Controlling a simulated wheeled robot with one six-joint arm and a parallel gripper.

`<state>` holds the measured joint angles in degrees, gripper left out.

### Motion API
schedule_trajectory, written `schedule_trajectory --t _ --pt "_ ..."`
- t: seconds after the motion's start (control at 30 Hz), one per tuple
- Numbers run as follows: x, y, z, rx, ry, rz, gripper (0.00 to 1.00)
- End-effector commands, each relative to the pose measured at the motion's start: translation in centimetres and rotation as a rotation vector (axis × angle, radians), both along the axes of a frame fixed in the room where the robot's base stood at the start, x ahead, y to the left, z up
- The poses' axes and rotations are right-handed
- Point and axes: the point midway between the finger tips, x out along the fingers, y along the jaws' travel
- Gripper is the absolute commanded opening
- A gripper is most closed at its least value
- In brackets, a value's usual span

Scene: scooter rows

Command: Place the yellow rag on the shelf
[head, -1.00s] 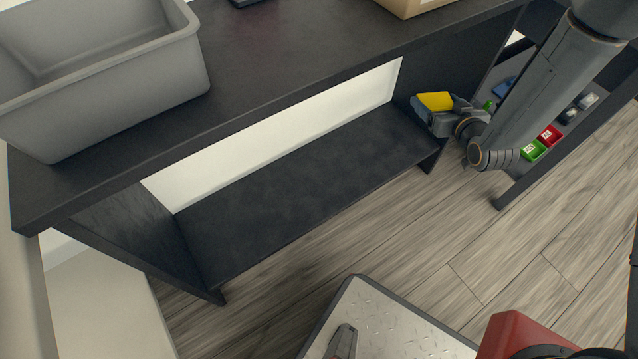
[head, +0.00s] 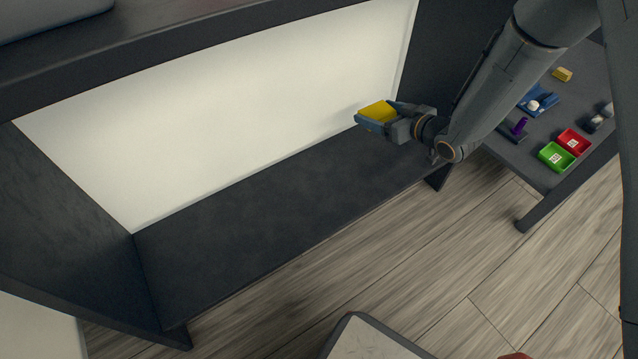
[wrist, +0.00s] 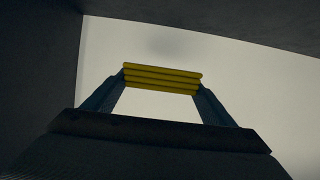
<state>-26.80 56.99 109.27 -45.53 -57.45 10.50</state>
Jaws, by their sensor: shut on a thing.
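The folded yellow rag (head: 378,111) is held between the fingers of my gripper (head: 374,117). In the wrist view the rag (wrist: 161,78) shows as several stacked yellow layers, gripped at both ends by the fingertips. My gripper is shut on it and points left, above the right part of the low dark shelf (head: 270,205). The rag appears apart from the shelf, with the pale wall behind it. The shelf's surface is bare.
A dark top board (head: 200,50) overhangs the shelf, with a grey bin (head: 50,15) on it. Dark side panels (head: 70,220) bound the shelf. At right, another surface (head: 545,175) holds a green box (head: 556,157), a red box (head: 573,142) and small items.

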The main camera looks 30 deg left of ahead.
Motion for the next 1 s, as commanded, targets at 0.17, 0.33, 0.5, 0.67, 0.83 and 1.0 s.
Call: schedule_trajectory --t 0.17,0.33,0.5,0.67,0.83,1.0 --pt "0.0 0.1 -2.6 0.000 0.002 0.002 0.56" --pt "0.0 0.1 -4.9 0.000 0.002 0.001 0.56" --pt "0.0 0.1 -6.1 0.000 0.001 0.002 0.56" --pt "0.0 0.1 -8.8 0.000 0.002 0.002 0.56" --pt "0.0 0.1 -10.0 0.000 0.000 0.002 0.56" --pt "0.0 0.1 -9.8 0.000 0.000 0.001 0.56"
